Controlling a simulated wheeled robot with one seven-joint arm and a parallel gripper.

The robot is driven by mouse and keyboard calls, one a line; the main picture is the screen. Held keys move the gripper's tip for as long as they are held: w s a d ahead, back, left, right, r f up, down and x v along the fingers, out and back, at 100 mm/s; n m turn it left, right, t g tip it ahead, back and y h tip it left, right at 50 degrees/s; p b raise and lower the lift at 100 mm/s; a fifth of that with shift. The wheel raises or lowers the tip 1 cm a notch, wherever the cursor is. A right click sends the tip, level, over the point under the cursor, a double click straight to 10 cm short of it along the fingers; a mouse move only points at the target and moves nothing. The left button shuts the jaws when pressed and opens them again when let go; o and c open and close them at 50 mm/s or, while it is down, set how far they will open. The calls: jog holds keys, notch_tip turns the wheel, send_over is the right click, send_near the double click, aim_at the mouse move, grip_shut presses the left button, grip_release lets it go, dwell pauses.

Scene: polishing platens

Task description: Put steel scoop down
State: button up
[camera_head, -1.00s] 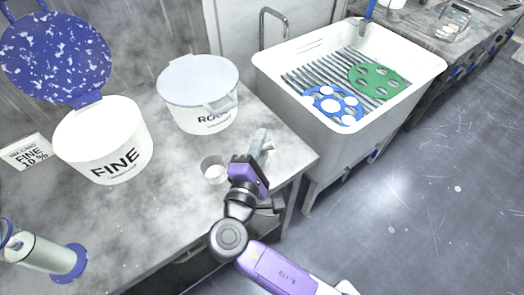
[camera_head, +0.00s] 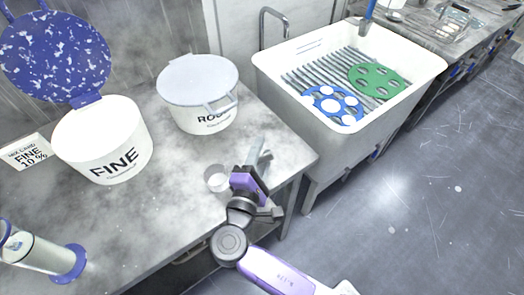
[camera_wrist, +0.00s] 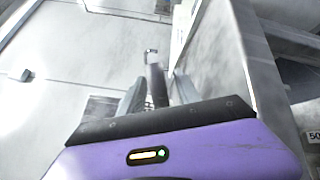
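A pale, round cup-shaped piece (camera_head: 216,179) is on or just above the worktop, left of my gripper. It may be the bowl of the steel scoop; my gripper hides any link to a handle. My gripper (camera_head: 258,152) is over the right part of the worktop, near its edge. In the wrist view my gripper's two fingers (camera_wrist: 160,85) stand apart. A narrow dark bar (camera_wrist: 154,82), perhaps the scoop's handle, shows between them. A light gap is visible between the bar and the right finger.
The worktop (camera_head: 160,215) holds the open FINE tub (camera_head: 103,150), a closed tub (camera_head: 200,118) and a blue-based cylinder (camera_head: 45,252). A white sink (camera_head: 335,140) with blue and green discs stands to the right. The worktop's left middle is clear.

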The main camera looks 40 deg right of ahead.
jog(key=shift+r, duration=0.25)
jog(key=b+v, duration=0.2)
jog(key=v, duration=1)
jog(key=shift+f, duration=0.1)
